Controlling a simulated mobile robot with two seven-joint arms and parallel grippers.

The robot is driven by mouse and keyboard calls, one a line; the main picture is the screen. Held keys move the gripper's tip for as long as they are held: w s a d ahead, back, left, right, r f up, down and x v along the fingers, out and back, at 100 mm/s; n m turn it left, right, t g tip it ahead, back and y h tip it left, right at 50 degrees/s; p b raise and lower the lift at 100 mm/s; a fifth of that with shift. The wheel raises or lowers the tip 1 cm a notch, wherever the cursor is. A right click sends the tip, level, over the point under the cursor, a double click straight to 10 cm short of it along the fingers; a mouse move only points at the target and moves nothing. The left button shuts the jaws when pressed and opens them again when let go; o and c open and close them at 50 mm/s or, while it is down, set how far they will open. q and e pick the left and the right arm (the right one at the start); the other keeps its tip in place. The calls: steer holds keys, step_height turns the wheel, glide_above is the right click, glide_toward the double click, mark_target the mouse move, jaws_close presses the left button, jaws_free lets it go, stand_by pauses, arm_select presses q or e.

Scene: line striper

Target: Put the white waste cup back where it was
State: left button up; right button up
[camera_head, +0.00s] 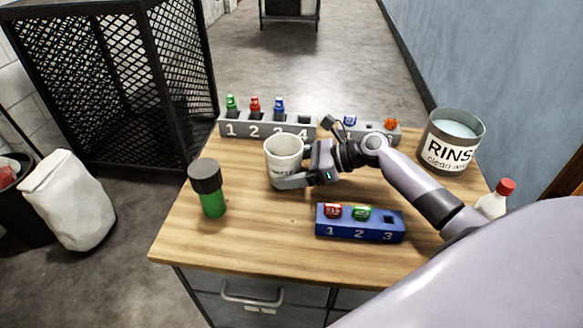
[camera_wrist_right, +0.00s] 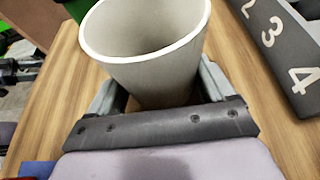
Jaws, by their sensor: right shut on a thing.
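The white waste cup (camera_head: 283,157) is near the middle of the wooden table in the head view, upright, just in front of the grey numbered rack. My right gripper (camera_head: 294,167) reaches it from the right, with its fingers around the cup's sides. In the right wrist view the cup (camera_wrist_right: 148,50) stands between the two fingers of the right gripper (camera_wrist_right: 155,95), and its open rim faces up. I cannot tell whether its base touches the table. My left gripper is not in view.
A grey rack (camera_head: 262,128) with small bottles stands behind the cup. A green jar with a dark lid (camera_head: 211,189) is at left. A blue rack (camera_head: 360,224) is in front at right. The rinse container (camera_head: 450,142) is at the far right. Bare wood (camera_head: 255,225) lies front left.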

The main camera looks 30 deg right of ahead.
steer(key=shift+f, duration=0.2)
steer(key=o, duration=1.1)
steer(key=shift+s+d+r+p, duration=0.1)
steer(key=shift+d+r+p, duration=0.1)
steer(key=shift+r+p, duration=0.15)
steer(key=p+v, duration=0.2)
steer(key=v, duration=0.4)
steer(key=shift+f, duration=0.1)
steer(key=shift+s+d+r, duration=0.25)
steer(key=shift+s+d, duration=0.05)
steer(key=shift+d, duration=0.05)
